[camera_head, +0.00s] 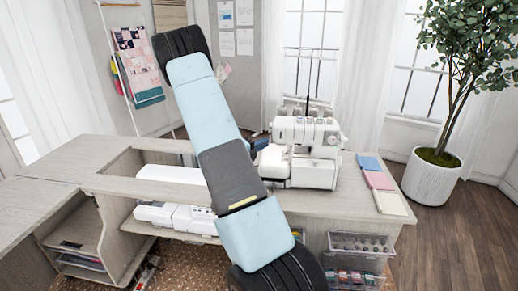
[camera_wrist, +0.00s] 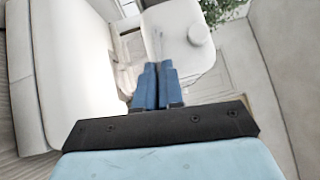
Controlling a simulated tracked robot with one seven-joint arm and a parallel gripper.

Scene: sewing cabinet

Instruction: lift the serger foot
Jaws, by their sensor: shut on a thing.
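The white serger (camera_head: 312,133) stands on the sewing cabinet top in the head view, with thread cones and guides on top. Its white body also fills the left and upper middle of the wrist view (camera_wrist: 75,60). My gripper (camera_head: 263,143) reaches the serger's left side, mostly hidden behind my arm. In the wrist view, its two blue fingers (camera_wrist: 157,66) lie nearly together, with their tips at the serger's working area. They are shut on a small part of the serger. The serger foot itself is hidden or too small to make out.
The cabinet top (camera_head: 325,202) has an opening left of my arm with a white machine (camera_head: 170,174) in it. Folded fabrics (camera_head: 378,180) lie right of the serger. Clear drawers (camera_head: 357,246) stand below, and a potted tree (camera_head: 432,175) stands at right.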

